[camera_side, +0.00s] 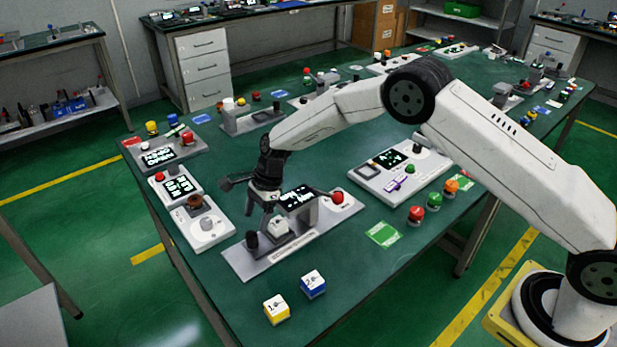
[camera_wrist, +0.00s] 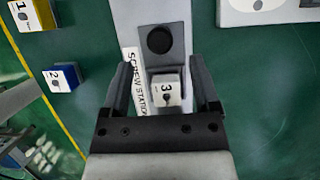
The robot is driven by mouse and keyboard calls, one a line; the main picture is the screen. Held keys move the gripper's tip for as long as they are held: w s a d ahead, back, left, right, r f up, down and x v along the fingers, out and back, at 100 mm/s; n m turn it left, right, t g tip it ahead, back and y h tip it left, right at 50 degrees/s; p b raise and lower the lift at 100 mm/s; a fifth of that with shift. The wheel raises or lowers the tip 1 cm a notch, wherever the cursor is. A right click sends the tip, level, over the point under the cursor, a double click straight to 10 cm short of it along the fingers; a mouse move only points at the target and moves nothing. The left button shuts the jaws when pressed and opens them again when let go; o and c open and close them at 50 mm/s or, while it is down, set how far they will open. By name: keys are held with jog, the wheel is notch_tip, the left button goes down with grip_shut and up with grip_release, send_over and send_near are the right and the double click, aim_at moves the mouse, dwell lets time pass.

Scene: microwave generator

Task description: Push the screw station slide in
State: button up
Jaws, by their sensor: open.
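The screw station (camera_side: 262,262) is a long grey plate near the table's front edge, with a display and a red button at its far end. Its slide (camera_side: 270,238) carries a dark round knob (camera_side: 252,240) and a white cube marked 3 (camera_side: 279,225). In the wrist view the slide (camera_wrist: 178,38), knob (camera_wrist: 160,40) and cube (camera_wrist: 166,90) lie ahead of me. My gripper (camera_side: 262,205) is above the slide near the cube. In the wrist view my gripper (camera_wrist: 166,88) is open, with a finger on each side of the cube. Contact cannot be told.
A yellow cube (camera_side: 276,310) and a blue cube (camera_side: 313,283) sit in front of the station. A grey unit with a round knob (camera_side: 207,224) is at left. A white panel (camera_side: 385,177) and several coloured buttons stand at right. Green table shows between them.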

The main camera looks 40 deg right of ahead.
aim_at(251, 234)
jog(key=shift+a+r, duration=0.1)
dwell(0.4)
jog(key=shift+s+a+h, duration=0.2)
jog(key=shift+a+h, duration=0.45)
jog(key=shift+h, duration=0.45)
jog(key=shift+w+a+r+h, duration=0.1)
jog(key=shift+a+r+h, duration=0.1)
jog(key=shift+h, duration=0.35)
jog(key=shift+w+a+r+h, duration=0.1)
jog(key=shift+a+h, duration=0.1)
jog(key=shift+h, duration=0.35)
jog(key=shift+f, duration=0.15)
jog(key=shift+f, duration=3.75)
grip_shut()
